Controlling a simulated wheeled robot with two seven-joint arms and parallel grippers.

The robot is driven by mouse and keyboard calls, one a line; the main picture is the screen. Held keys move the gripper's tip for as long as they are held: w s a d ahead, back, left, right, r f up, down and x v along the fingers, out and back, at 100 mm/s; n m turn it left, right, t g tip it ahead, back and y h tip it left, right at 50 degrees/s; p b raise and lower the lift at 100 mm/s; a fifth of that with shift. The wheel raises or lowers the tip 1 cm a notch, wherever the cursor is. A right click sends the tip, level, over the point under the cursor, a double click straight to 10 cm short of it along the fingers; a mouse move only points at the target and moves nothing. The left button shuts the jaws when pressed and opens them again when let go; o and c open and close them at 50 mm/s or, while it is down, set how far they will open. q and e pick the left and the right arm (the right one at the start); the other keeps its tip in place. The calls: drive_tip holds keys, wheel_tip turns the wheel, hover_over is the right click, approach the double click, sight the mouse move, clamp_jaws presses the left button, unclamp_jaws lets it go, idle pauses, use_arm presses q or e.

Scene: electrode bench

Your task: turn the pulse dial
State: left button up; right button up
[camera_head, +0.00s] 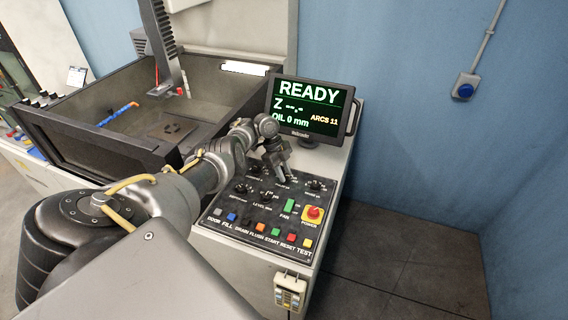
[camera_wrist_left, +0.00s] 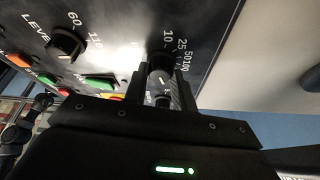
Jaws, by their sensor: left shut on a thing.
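My left gripper (camera_head: 282,174) reaches down onto the upper middle of the black control panel (camera_head: 218,203). In the left wrist view its two fingers (camera_wrist_left: 161,80) are shut around a black dial (camera_wrist_left: 160,62) with a scale reading 10, 25, 50, 100. The dial's name is not readable, so I cannot confirm from lettering that it is the pulse dial. In the head view the gripper hides this dial. My right gripper is not in view.
Other black knobs, including the level knob (camera_wrist_left: 66,46), sit close by. A green fan switch (camera_head: 290,205), a red power knob (camera_head: 313,214) and a row of coloured buttons are nearer the panel's front. The READY screen (camera_head: 309,107) stands behind. An open tank (camera_head: 215,90) is left.

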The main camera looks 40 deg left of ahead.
use_arm(q)
drive_tip(key=shift+a, duration=0.1)
idle(0.4)
drive_tip(key=o, duration=1)
drive_tip(key=v, duration=1)
drive_tip(key=shift+a+r+b, duration=0.3)
drive_tip(key=shift+b, duration=0.05)
